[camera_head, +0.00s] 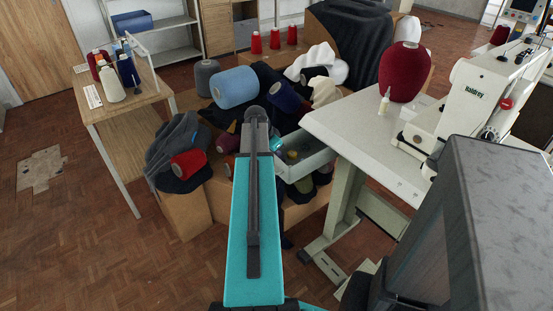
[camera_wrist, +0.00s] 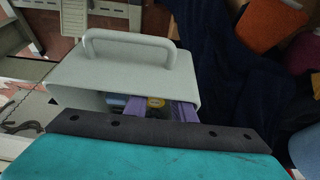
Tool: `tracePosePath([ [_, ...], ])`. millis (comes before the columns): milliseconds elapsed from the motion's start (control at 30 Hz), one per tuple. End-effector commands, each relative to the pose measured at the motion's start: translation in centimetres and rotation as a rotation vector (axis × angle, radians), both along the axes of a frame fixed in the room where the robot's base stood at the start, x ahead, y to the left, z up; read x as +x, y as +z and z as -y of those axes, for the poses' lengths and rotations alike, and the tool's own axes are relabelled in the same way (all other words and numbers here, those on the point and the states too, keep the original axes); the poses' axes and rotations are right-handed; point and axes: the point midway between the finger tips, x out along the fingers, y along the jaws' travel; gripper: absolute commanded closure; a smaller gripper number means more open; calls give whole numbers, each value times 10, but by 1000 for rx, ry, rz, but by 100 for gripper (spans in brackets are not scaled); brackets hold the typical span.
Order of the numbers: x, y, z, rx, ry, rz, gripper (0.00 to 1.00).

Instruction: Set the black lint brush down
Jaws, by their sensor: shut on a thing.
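My gripper shows at the bottom of the wrist view (camera_wrist: 150,133) as a teal body with a dark plate across its front edge. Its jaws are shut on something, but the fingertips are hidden. I cannot clearly make out the black lint brush in either view; if held, it is hidden by the gripper and arm. In the head view my teal arm reaches forward toward an open pale grey drawer (camera_head: 307,165) under the sewing table. The drawer (camera_wrist: 120,72), with its curved handle, lies just beyond the gripper in the wrist view. Small yellow, blue and purple things lie inside.
The white sewing table (camera_head: 335,120) carries a sewing machine (camera_head: 470,100), a dark red cone (camera_head: 403,70) and a small bottle (camera_head: 385,100). Boxes heaped with dark cloth and yarn cones (camera_head: 235,88) stand behind and left. A wooden side table (camera_head: 125,100) is farther left, with clear floor before it.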

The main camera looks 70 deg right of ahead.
Motion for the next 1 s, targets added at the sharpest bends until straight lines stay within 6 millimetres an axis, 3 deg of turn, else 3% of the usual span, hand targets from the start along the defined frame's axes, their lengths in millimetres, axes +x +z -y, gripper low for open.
tracePosePath([
  [100, 0, -3, 0, 0, 0, 0, 98],
  [133, 0, -3, 0, 0, 0, 0, 74],
  [167, 0, -2, 0, 0, 0, 0, 69],
  [667, 1, 5, -2, 0, 1, 0, 69],
  [1000, 9, 40, -14, -2, 2, 1, 69],
])
